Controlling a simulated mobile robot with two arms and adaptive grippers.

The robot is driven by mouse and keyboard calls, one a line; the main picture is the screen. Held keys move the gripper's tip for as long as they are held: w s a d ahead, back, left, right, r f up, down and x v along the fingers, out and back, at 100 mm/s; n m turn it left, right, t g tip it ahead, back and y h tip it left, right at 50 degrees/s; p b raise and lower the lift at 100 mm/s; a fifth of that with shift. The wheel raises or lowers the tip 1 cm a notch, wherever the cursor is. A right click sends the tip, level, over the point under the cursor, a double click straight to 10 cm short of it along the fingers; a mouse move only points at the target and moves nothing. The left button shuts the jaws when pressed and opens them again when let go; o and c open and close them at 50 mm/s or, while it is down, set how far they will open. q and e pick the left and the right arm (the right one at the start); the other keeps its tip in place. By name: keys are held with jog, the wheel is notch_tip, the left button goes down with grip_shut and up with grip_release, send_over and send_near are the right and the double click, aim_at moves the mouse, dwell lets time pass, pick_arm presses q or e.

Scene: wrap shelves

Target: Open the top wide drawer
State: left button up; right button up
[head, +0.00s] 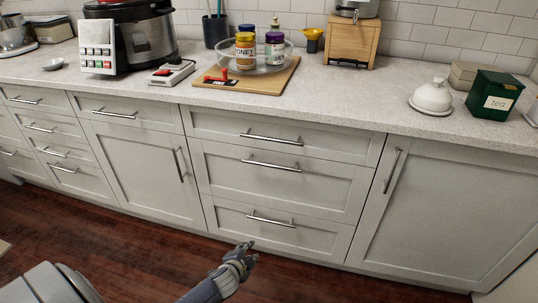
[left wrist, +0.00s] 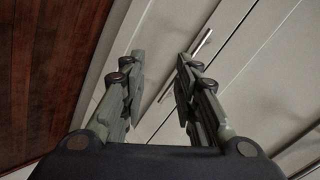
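A column of three wide drawers stands in the middle of the head view. The top wide drawer (head: 320,143) is shut, with a horizontal silver bar handle (head: 271,139) on its front. The middle wide drawer (head: 320,184) and bottom wide drawer (head: 310,236) are also shut. My left gripper (head: 249,248) is low in front of the bottom drawer, well below the top drawer's handle. In the left wrist view its two fingers (left wrist: 160,72) are apart with nothing between them. A bar handle (left wrist: 193,55) shows beyond them. My right gripper is not in view.
The countertop (head: 330,97) above holds a cutting board (head: 274,88) with jars, a rice cooker (head: 146,37), a wooden box (head: 351,42) and a green tea tin (head: 492,94). Cabinet doors flank the drawers. The wooden floor (head: 130,245) in front is clear.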

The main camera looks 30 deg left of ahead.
pick_arm(q)
jog(key=w+a+r+m+t+y+b, duration=0.1)
jog(key=w+r+t+b, duration=0.2)
jog(key=r, duration=0.4)
jog(key=w+a+r+m+t+b, duration=0.1)
jog(key=w+r+m+b, duration=0.1)
jog(key=w+r, duration=0.35)
jog(key=m+t+y+b, duration=0.2)
jog(key=t+b, duration=0.4)
send_near(269, 139)
jog(key=shift+g, duration=0.3)
jog(key=shift+b+x, duration=0.3)
jog(key=shift+x, duration=4.95)
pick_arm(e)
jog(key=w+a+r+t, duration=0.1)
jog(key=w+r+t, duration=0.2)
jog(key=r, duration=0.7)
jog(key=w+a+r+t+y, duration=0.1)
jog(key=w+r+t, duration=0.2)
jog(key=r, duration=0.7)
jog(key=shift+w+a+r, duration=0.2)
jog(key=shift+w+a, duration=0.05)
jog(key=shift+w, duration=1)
pick_arm(q)
jog(key=shift+s, duration=0.1)
grip_shut()
